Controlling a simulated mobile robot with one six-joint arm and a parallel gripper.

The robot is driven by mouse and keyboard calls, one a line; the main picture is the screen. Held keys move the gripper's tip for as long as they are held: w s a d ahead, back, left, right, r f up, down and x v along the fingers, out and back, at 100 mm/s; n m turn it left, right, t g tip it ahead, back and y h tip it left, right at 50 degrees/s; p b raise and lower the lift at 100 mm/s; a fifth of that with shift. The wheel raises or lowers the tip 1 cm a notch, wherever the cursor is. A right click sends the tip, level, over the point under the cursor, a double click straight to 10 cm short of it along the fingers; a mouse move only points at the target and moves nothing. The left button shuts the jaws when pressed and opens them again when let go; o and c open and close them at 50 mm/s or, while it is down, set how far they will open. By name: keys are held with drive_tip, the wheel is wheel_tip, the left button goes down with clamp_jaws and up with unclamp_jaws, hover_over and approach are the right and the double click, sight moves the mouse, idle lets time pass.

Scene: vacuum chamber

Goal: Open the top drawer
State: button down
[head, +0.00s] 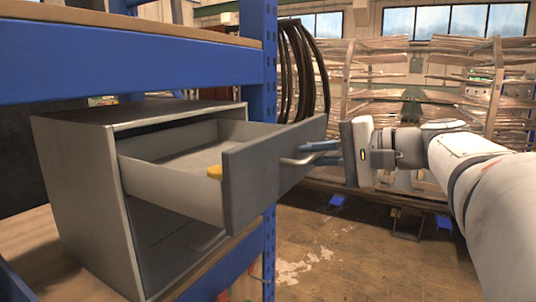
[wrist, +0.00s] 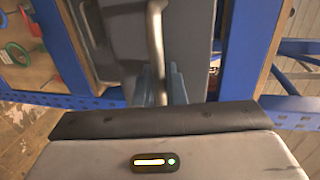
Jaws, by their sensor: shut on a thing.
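The top drawer (head: 192,163) of a grey cabinet (head: 88,193) is pulled well out toward the right in the head view. Its dark grey front (head: 250,183) carries a curved metal handle (head: 298,161). My gripper (head: 318,152) is at the drawer front, with its bluish fingers shut on the handle. In the wrist view the handle (wrist: 155,45) runs down between the fingers (wrist: 163,88). A yellow object (head: 214,172) shows at the drawer's inner side, just behind the front.
The cabinet stands on a wooden shelf in a blue rack, whose blue upright (head: 268,80) is close to the drawer front. Floor (head: 340,255) is open below the arm. Loaded racks (head: 400,90) stand behind.

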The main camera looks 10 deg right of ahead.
drive_tip(key=c, duration=1.7)
unclamp_jaws()
drive_tip(key=shift+w+a, duration=0.1)
drive_tip(key=shift+a, duration=0.05)
drive_tip(key=shift+o, duration=0.3)
drive_tip(key=b+v, duration=0.1)
drive_tip(key=v, duration=0.7)
